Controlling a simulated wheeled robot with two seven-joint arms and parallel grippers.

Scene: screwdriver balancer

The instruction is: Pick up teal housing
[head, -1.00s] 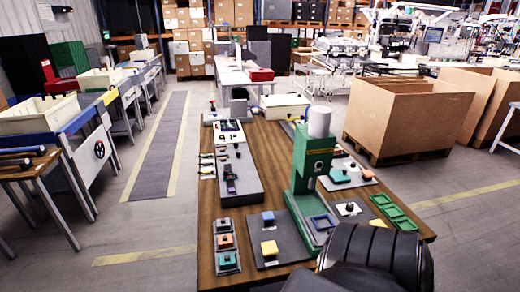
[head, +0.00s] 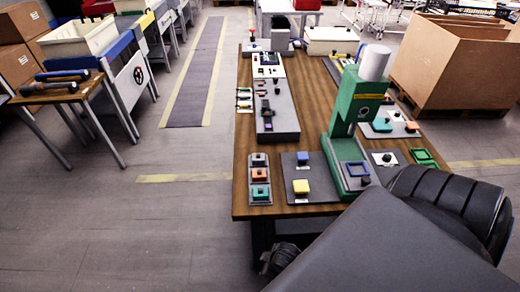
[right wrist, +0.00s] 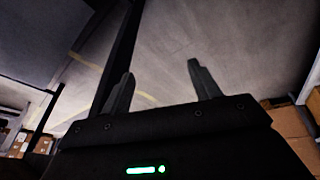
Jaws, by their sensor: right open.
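A teal housing (head: 260,192) sits in the front pocket of a narrow grey tray at the table's front left corner. Another teal block (head: 381,124) lies on a grey plate on the right side of the table. My right gripper (right wrist: 162,78) is open in the right wrist view, its two fingers apart with nothing between them. In the head view my right arm crosses the lower right, and a dark end part of it shows low, in front of the table. The fingers are not clear there. My left gripper is not in view.
The wooden table (head: 318,90) carries a green press (head: 345,115), a grey plate with a yellow block (head: 301,187) and a blue block (head: 303,158), and a long grey fixture (head: 275,115).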

